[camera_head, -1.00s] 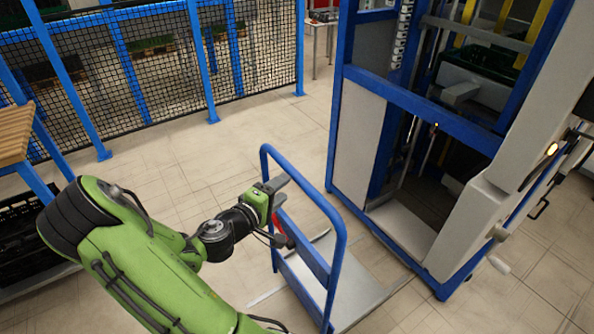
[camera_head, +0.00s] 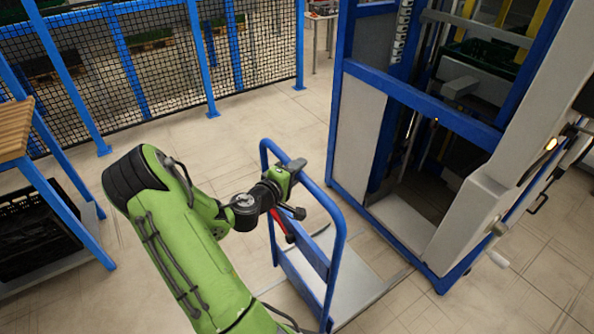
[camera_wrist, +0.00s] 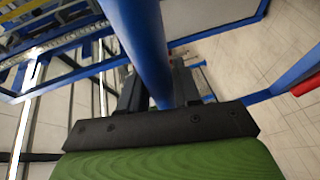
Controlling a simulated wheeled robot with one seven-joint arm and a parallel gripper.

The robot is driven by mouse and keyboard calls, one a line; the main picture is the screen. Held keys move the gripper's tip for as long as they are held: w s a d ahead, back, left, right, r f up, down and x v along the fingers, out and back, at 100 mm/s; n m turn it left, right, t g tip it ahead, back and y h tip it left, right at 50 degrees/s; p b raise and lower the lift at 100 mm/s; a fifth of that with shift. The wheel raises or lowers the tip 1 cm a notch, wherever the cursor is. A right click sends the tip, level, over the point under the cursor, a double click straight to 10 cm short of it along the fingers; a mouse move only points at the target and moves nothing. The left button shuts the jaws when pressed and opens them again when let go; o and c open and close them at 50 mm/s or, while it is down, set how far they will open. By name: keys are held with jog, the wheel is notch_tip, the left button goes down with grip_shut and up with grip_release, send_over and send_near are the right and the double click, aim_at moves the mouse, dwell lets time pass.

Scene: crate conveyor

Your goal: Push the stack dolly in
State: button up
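The stack dolly has a tall blue tube handle (camera_head: 338,262) and a flat grey platform (camera_head: 357,292). It stands on the floor in front of the opening of a blue-framed lift (camera_head: 402,222). My gripper (camera_head: 296,188) is at the upper part of the dolly's handle. In the wrist view, the blue handle tube (camera_wrist: 143,45) runs between the two dark fingers of my gripper (camera_wrist: 158,88). Whether the fingers press on the tube is not clear. A red part (camera_head: 280,226) shows by the dolly's blue crossbar.
A mesh fence (camera_head: 170,62) with blue posts runs along the back. A wooden-topped table (camera_head: 14,128) stands at the left with a black crate (camera_head: 40,238) below it. A white panel with a lever (camera_head: 541,202) is on the lift's right. Tiled floor is clear behind the dolly.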

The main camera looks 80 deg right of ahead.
grip_shut()
jog(key=shift+s, duration=0.1)
